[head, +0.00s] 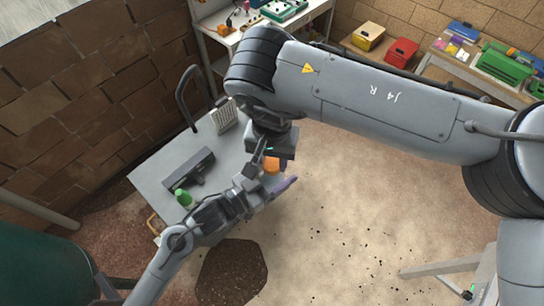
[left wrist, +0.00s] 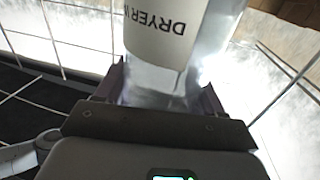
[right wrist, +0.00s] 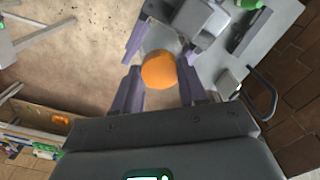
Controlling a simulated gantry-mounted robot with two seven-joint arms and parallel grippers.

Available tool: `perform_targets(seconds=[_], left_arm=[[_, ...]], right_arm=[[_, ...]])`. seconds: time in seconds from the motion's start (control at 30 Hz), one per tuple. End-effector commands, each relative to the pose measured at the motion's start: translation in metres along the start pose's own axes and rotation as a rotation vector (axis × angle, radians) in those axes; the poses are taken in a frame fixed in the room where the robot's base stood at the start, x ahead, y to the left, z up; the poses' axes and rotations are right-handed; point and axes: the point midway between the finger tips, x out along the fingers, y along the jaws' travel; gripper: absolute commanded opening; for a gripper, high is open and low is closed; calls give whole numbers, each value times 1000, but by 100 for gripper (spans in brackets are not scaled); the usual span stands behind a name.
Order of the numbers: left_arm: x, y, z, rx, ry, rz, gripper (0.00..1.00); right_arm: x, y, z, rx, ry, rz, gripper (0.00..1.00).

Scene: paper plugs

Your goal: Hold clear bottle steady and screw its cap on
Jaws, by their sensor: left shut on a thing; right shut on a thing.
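The clear bottle (left wrist: 205,45) has a white label with dark print and fills the space between the fingers of my left gripper (left wrist: 160,88) in the left wrist view. That gripper is shut on the bottle. An orange cap (right wrist: 158,70) sits between the fingers of my right gripper (right wrist: 160,92), which is shut on it. The cap also shows in the head view (head: 271,166), just below my right gripper. In the right wrist view the cap lines up over the bottle and hides its neck. I cannot tell whether they touch.
A grey cart top (head: 158,172) under my left arm holds a dark device (head: 189,168) and a green-capped bottle (head: 183,197). A dark green barrel (head: 40,262) stands lower left. Workbenches with trays and boxes line the back.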

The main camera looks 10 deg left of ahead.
Motion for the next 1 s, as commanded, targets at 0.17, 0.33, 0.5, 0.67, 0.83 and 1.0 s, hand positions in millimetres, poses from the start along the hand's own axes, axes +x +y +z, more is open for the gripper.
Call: perform_targets(seconds=[0.17,0.33,0.5,0.67,0.83,1.0], left_arm=[[0,0,1,0,-2,-1,0],[0,0,0,0,-1,0,0],[0,0,0,0,0,0,0],[0,0,0,0,0,0,0],[0,0,0,0,0,0,0],[0,0,0,0,0,0,0]], right_arm=[[0,0,0,-1,0,0,49],[0,0,0,-2,0,0,67],[0,0,0,-3,0,0,67],[-7,0,-1,-3,3,0,67],[-27,0,-1,-3,4,1,67],[-42,0,0,-3,2,1,67]])
